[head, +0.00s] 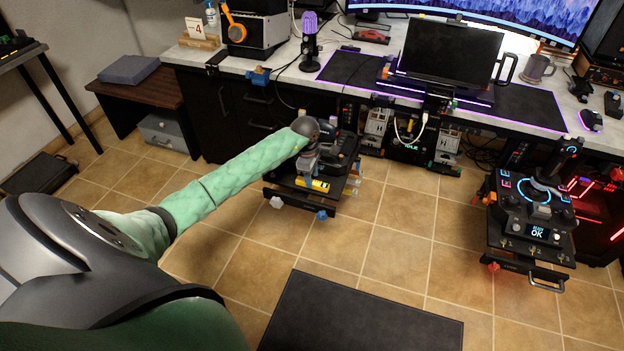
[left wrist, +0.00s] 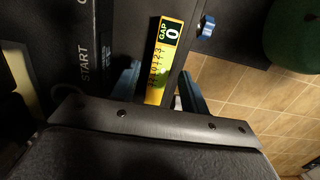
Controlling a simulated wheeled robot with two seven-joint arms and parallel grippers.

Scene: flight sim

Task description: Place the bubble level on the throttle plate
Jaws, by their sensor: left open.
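A yellow bar (head: 313,184) lies on the dark throttle plate (head: 285,192), left of the throttle unit (head: 346,150). In the left wrist view the yellow bar (left wrist: 157,96) carries a scale, a "GAP 0" panel and a greenish patch low down. It looks like the bubble level, but I cannot tell for sure. My left gripper (head: 312,176) is over the plate, right at the bar. Its fingers are open, one on each side of the bar in the left wrist view (left wrist: 160,86). The finger ends are partly hidden. My right gripper is out of view.
A joystick unit (head: 533,205) stands at the right. The desk (head: 345,50) with monitor and keyboard runs behind. A blue knob (head: 321,214) and a pale knob (head: 276,202) stick out at the plate's front. A dark mat (head: 365,315) lies on open tiled floor.

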